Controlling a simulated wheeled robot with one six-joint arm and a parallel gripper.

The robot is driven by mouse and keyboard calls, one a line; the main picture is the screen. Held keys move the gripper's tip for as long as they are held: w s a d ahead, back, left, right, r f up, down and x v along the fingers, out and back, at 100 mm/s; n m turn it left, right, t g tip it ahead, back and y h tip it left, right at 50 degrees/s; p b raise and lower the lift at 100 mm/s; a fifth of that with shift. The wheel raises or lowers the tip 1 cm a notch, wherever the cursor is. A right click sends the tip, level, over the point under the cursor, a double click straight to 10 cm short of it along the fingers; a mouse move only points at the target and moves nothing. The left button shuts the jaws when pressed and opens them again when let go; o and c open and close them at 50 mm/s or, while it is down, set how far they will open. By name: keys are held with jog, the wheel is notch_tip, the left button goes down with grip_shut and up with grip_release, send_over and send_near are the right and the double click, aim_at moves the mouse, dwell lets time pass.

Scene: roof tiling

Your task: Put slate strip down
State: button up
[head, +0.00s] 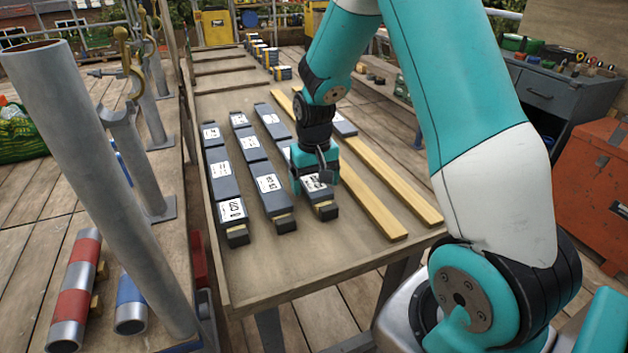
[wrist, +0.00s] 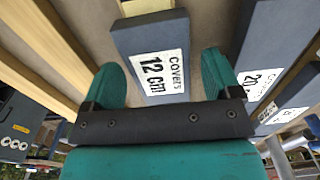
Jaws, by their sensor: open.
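A dark slate strip (wrist: 126,40) with a white label reading "COVERS 12 cm" lies between the two fingers of my gripper (wrist: 162,68) in the wrist view. The fingers are spread, one on each side, with visible gaps to the strip. In the head view my gripper (head: 314,178) is low over the near end of the right-hand row on the wooden table (head: 270,275). The near end of the strip (head: 326,213) shows there, in line with its row; the gripper hides part of it.
Other labelled slate strips (head: 222,186) lie in rows to the left. Two yellow wooden battens (head: 372,205) lie to the right. Grey pipes (head: 85,160) stand left of the table. A grey tool cabinet (head: 545,95) stands at the right. The table's near edge is clear.

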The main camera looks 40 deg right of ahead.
aim_at(313, 185)
notch_tip(313, 185, up, 12)
jog(key=r+p, duration=0.1)
jog(key=s+a+r+n+y, duration=0.25)
jog(key=s+a+n, duration=0.25)
jog(key=s+a, duration=0.6)
jog(key=s+a+r+n+y, duration=0.25)
jog(key=s+a+n, duration=0.25)
jog(key=s+a, duration=0.65)
notch_tip(313, 185, up, 6)
jog(key=p, duration=0.6)
jog(key=shift+w+r+h, duration=0.2)
jog(key=shift+r+h, duration=0.05)
jog(key=shift+h, duration=0.15)
